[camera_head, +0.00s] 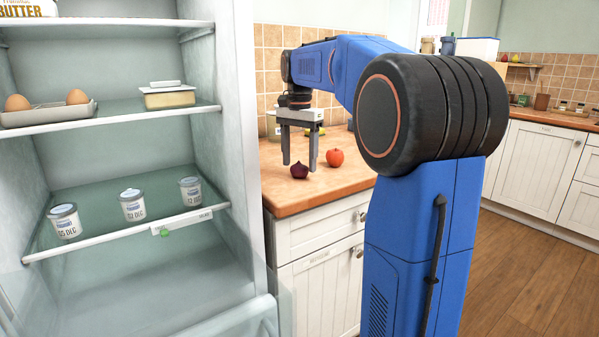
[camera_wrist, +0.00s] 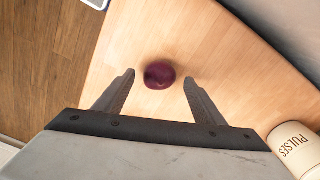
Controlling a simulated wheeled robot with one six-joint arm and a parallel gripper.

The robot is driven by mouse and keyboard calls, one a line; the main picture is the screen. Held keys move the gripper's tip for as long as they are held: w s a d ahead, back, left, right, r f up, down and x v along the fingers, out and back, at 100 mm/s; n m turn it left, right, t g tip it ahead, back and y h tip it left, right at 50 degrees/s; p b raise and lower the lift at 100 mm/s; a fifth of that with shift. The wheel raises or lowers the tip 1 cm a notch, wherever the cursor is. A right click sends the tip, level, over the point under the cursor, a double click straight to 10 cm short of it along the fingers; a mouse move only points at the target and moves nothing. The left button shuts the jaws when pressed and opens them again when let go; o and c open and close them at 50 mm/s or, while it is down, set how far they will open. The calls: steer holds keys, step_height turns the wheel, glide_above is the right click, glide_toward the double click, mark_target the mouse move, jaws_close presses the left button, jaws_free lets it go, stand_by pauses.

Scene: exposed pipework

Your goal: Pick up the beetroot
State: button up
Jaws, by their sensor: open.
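The beetroot (camera_head: 299,170) is a small dark purple round thing on the wooden counter, near its left front edge. In the wrist view the beetroot (camera_wrist: 159,75) lies between and just beyond the fingertips, fully visible. My gripper (camera_head: 299,168) points down with its two fingers apart and empty. In the wrist view my gripper (camera_wrist: 159,78) shows a finger on each side of the beetroot with clear gaps, touching neither side.
A red-orange round fruit or vegetable (camera_head: 335,158) sits right of the beetroot on the counter (camera_head: 325,182). A canister marked PULSES (camera_wrist: 294,148) stands at lower right in the wrist view. An open fridge (camera_head: 230,150) stands close on the left.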

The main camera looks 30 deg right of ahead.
steer(key=shift+f, duration=0.85)
steer(key=c, duration=1.1)
steer(key=shift+c, duration=0.2)
